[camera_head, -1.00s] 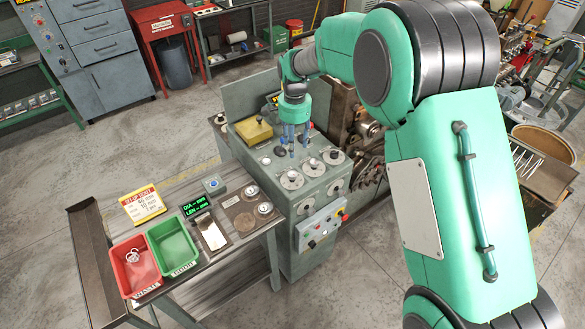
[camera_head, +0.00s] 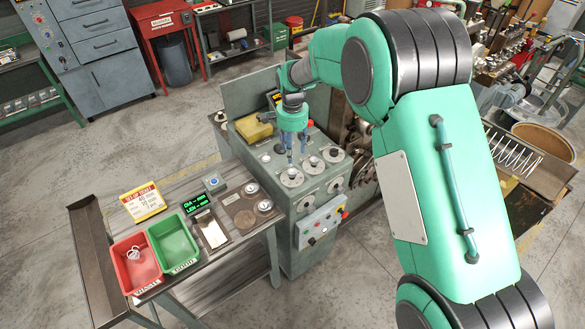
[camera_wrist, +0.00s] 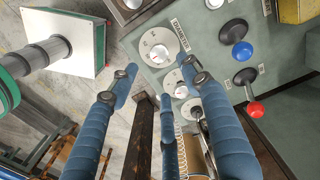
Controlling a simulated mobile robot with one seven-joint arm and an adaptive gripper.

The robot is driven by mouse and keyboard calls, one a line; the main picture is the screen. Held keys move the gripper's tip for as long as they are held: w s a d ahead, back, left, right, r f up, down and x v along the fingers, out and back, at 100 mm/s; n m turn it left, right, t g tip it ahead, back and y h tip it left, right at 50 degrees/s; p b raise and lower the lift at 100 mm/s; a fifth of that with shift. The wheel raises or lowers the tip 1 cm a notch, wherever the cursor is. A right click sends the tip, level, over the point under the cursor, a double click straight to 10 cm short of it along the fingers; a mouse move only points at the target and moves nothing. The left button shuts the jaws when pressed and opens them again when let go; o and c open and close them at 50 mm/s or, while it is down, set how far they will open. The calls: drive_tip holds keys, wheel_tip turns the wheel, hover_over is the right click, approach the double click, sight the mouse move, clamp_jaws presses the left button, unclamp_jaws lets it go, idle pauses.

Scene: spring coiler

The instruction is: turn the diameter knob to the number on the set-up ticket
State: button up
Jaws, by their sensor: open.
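The diameter knob (camera_wrist: 160,46) is a pale round dial with a light grip, beside a DIAMETER label, in the wrist view. In the head view it appears to be the nearest top dial (camera_head: 291,178). In the head view my gripper (camera_head: 291,160) hangs over the machine top, close behind that dial. The yellow-edged set-up ticket (camera_head: 143,201) stands on the bench; its figures are too blurred to read surely.
More dials (camera_wrist: 175,81) lie close beside the diameter knob. A blue-knobbed lever (camera_wrist: 242,50) and a red-knobbed lever (camera_wrist: 256,109) stand nearby. A control box (camera_head: 320,224) is on the machine front. The bench holds a red bin (camera_head: 118,250), a green bin (camera_head: 190,258) and a display (camera_head: 195,204).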

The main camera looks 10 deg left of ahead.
sight(292, 170)
wheel_tip(292, 170, down, 10)
drive_tip(key=shift+f+p, duration=0.1)
drive_tip(key=shift+p, duration=0.2)
idle(0.3)
drive_tip(key=c, duration=1.1)
drive_tip(key=shift+c, duration=0.2)
